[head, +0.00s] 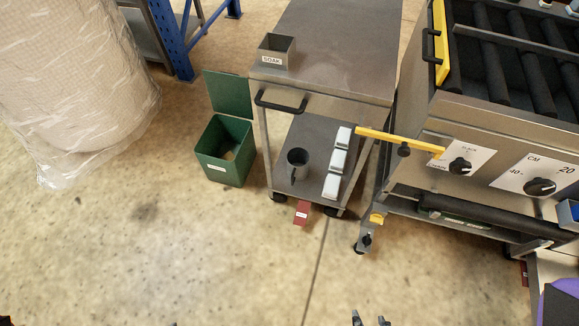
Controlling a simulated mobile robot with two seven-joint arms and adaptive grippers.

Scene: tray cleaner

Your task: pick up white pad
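Three white pads, the top one (343,137), the middle one (338,160) and the bottom one (332,186), stand in a row along the right side of the cart's lower shelf (312,143). My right gripper (370,320) shows only as two dark fingertips at the bottom edge, apart and with nothing seen between them. It is well short of the cart and the pads. Only a tiny dark bit at the bottom edge, left of centre, may be my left gripper (172,324); its fingers are hidden below the picture.
A dark mug (297,160) stands left of the pads. The steel cart's top (335,45) overhangs the shelf and holds a SOAK box (276,51). A yellow lever (395,140) from the roller machine (480,140) reaches near the pads. A green bin (225,148) stands left. The front floor is clear.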

